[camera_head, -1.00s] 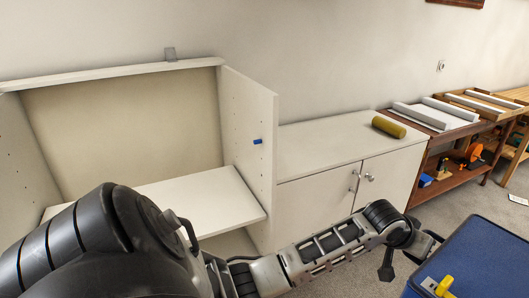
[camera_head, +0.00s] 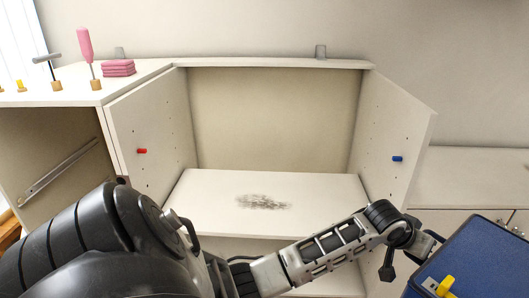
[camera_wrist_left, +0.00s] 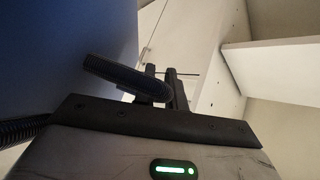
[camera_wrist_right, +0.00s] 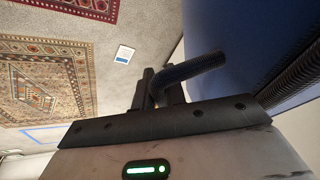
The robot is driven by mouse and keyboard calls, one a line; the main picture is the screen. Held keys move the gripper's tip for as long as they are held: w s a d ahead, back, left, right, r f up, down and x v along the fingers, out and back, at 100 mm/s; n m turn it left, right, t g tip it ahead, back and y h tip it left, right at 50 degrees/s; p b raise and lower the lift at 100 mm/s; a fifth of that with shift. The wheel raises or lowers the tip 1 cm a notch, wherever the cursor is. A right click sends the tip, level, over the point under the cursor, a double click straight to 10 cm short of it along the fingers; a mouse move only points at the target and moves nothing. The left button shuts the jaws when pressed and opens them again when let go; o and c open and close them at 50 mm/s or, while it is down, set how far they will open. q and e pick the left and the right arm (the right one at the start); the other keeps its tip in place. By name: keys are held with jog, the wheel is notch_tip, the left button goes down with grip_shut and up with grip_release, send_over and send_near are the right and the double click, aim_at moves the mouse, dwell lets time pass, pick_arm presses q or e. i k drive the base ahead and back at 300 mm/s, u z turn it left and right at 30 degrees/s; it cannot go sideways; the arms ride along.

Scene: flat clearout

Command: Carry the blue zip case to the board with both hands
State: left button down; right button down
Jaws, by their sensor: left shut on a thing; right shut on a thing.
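The blue zip case (camera_head: 480,262) is at the lower right of the head view, with a yellow piece on its top near the left edge. My left gripper (camera_head: 432,240) is at its left side. In the left wrist view my left gripper (camera_wrist_left: 168,85) is shut on a dark, ribbed handle of the case (camera_wrist_left: 60,60). In the right wrist view my right gripper (camera_wrist_right: 158,88) is shut on a similar handle, beside the blue case (camera_wrist_right: 250,45). My right gripper is out of the head view. I cannot make out a board in any view.
An open white cabinet (camera_head: 250,190) with a dark smudge on its shelf stands ahead. A white counter (camera_head: 60,90) at left bears a pink-handled tool and pink stack (camera_head: 117,68). A low white cabinet (camera_head: 470,180) is at right. Rugs (camera_wrist_right: 45,85) lie on the floor.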

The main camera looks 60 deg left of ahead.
aim_at(269, 194)
jog(key=u, duration=1.85)
jog(key=i, duration=1)
